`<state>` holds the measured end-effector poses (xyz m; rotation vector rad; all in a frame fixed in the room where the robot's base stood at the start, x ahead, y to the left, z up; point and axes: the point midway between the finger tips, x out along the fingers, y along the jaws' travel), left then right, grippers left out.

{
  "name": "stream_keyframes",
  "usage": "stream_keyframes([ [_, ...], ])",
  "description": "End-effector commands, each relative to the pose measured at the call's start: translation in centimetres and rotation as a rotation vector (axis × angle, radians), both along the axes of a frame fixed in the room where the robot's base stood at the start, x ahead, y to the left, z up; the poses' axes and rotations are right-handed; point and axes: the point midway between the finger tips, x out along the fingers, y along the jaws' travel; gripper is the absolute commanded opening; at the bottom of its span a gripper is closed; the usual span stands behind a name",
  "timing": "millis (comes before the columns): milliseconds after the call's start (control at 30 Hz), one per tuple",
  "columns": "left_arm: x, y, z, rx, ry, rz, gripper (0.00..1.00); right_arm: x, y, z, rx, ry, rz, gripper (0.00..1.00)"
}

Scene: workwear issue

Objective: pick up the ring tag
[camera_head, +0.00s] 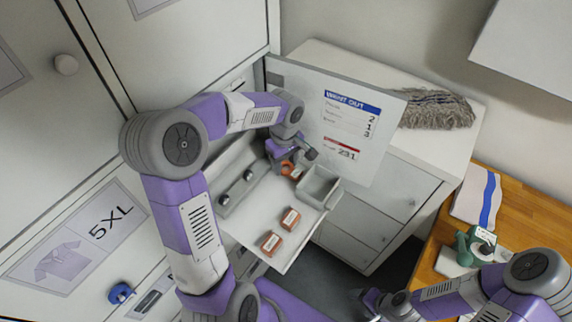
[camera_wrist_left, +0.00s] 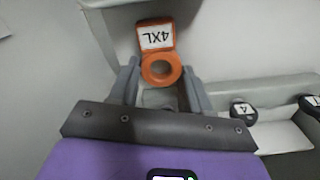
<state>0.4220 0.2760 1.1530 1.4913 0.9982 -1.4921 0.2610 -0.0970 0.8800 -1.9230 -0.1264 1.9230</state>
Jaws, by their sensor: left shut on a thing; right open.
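The ring tag is orange, with a round ring and a square white label reading 4XL; it shows in the left wrist view (camera_wrist_left: 161,70) and partly in the head view (camera_head: 289,170). My left gripper (camera_head: 292,162) is at the back of the white pull-out shelf (camera_head: 247,226). In the left wrist view its fingers (camera_wrist_left: 160,80) are on both sides of the ring and shut on it, with the label beyond the fingertips. Whether the tag touches the surface behind it I cannot tell. My right gripper (camera_head: 368,300) is open and empty, low in the head view.
A grey open box (camera_head: 319,186) stands just right of my left gripper. A grey rack with black knobs (camera_head: 241,190) lies to its left. Two orange-brown labelled blocks (camera_head: 290,218) (camera_head: 271,243) lie nearer. A "WENT OUT" board (camera_head: 335,125) rises behind. A wooden table (camera_head: 510,210) is at right.

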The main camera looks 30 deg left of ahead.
Motion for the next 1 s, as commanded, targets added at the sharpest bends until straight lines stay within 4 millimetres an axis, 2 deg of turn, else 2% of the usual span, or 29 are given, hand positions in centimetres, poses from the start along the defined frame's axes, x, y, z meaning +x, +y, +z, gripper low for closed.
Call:
stream_keyframes([
  [167, 0.1, 0.0, 2.5, 0.000, -0.007, -0.001, 0.19, 0.0, 0.0, 0.0, 0.000, 0.000, 0.000, 0.72],
  [233, 0.1, 0.0, 4.1, 0.001, -0.007, 0.000, 0.19, 0.0, 0.0, 0.1, 0.000, 0.000, 0.000, 0.72],
  [700, 0.1, -0.1, 19.2, -0.002, -0.007, -0.001, 0.19, 0.0, 0.0, 1.5, 0.000, 0.000, 0.000, 0.72],
  [900, 0.1, -0.1, 24.0, -0.001, -0.005, -0.003, 0.19, 0.0, 0.0, 2.4, 0.000, 0.000, 0.000, 0.72],
  [1000, 0.0, 0.0, 25.6, -0.001, -0.003, -0.002, 0.19, 0.0, 0.0, 2.8, 0.000, 0.000, 0.000, 0.72],
])
